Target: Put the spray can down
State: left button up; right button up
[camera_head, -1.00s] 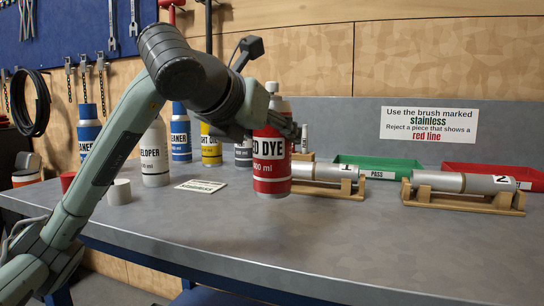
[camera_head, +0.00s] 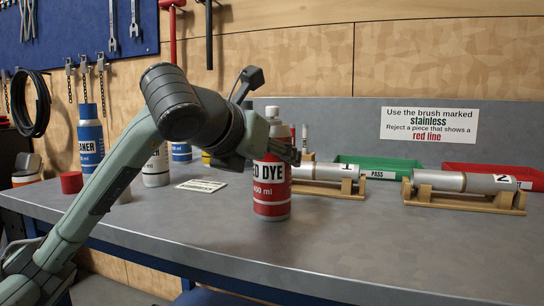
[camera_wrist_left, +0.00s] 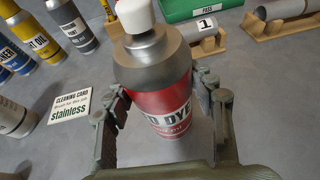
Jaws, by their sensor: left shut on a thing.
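The spray can (camera_head: 271,198) is red and grey with a white cap and a "RED DYE" label. It is upright over the front middle of the bench (camera_head: 330,245), its base on or just above the top; I cannot tell which. My left gripper (camera_head: 286,152) is shut around its upper body. In the left wrist view the can (camera_wrist_left: 160,85) stands between the two fingers of my left gripper (camera_wrist_left: 160,103), one on each side. My right gripper is not in view.
A "stainless" card (camera_head: 201,185) lies left of the can. Cylinder 1 (camera_head: 325,172) and cylinder 2 (camera_head: 465,182) rest on wooden cradles at right. Behind them are a green PASS tray (camera_head: 385,163) and a red tray (camera_head: 528,176). Several bottles stand at left. The front right bench is clear.

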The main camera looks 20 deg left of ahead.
pick_arm(q)
jog(key=o, duration=1.5)
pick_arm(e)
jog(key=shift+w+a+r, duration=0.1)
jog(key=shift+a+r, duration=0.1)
pick_arm(q)
jog(key=shift+v, duration=6.1)
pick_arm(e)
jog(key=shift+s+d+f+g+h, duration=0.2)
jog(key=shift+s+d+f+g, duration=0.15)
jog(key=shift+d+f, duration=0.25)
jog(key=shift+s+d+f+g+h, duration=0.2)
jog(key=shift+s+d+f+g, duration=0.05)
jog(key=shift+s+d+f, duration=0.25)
